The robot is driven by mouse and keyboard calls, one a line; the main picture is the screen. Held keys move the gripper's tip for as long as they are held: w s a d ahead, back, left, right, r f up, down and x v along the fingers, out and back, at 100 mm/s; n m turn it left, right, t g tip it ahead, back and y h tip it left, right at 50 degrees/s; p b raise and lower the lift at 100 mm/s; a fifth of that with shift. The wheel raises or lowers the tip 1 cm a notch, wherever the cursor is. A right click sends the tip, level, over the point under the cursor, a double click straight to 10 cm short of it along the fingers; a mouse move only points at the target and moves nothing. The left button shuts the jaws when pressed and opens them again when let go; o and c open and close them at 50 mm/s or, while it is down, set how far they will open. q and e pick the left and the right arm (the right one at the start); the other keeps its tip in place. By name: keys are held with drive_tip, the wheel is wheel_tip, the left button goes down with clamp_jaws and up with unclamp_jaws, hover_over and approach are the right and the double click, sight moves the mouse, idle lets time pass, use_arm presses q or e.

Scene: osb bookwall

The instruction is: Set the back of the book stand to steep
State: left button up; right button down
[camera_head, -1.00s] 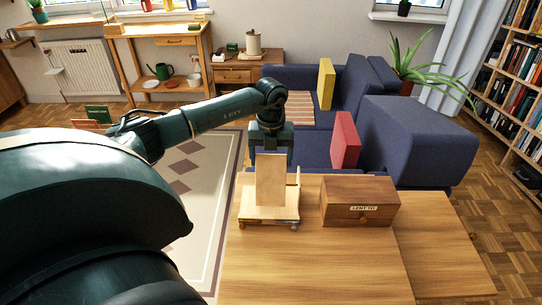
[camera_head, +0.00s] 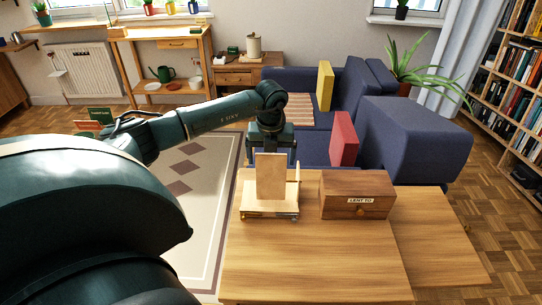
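The wooden book stand (camera_head: 270,178) stands on the near wooden table, its light back panel upright and leaning slightly, above a flat base with a front ledge. My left gripper (camera_head: 271,151) points down just behind the top of the back panel. The panel hides its fingertips, so I cannot tell whether it is open or touching the stand. My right gripper is not in view.
A brown wooden box (camera_head: 357,195) with a label stands right of the stand on the table (camera_head: 315,260). The table front is clear. A blue sofa (camera_head: 415,140) with a red cushion (camera_head: 343,138) lies beyond.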

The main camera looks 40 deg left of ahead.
sight(271, 169)
use_arm(q)
drive_tip(key=shift+o, duration=0.8)
drive_tip(key=shift+r, duration=0.25)
wheel_tip(271, 169, up, 13)
drive_tip(key=s+b, duration=0.1)
drive_tip(key=shift+d+f, duration=0.2)
drive_tip(key=shift+d, duration=0.2)
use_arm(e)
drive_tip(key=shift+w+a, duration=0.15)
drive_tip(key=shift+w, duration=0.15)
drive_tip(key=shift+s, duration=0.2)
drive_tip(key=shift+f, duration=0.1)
